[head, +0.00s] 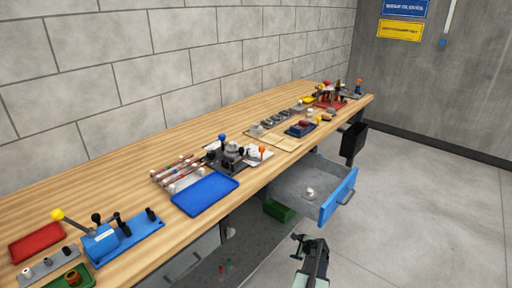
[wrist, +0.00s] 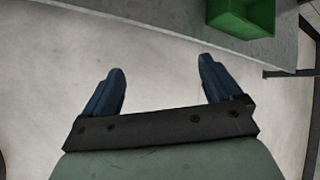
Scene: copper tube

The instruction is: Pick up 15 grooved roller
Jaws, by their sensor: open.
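No piece can be surely told as the 15 grooved roller at this size. A small pale metallic piece (head: 310,193) lies alone in the open grey drawer (head: 290,188) with a blue front (head: 337,196); it may be the roller. My gripper (head: 304,240) is in front of the bench, below and nearer than the drawer. In the wrist view my gripper (wrist: 162,76) shows two dark blue fingers wide apart, with bare grey floor between them and nothing held.
The wooden bench (head: 120,172) holds a blue tray (head: 205,194), a blue fixture (head: 122,238), a red tray (head: 36,242) and several small tools. A green bin (head: 278,211) sits under the drawer and also shows in the wrist view (wrist: 240,16). Floor at right is clear.

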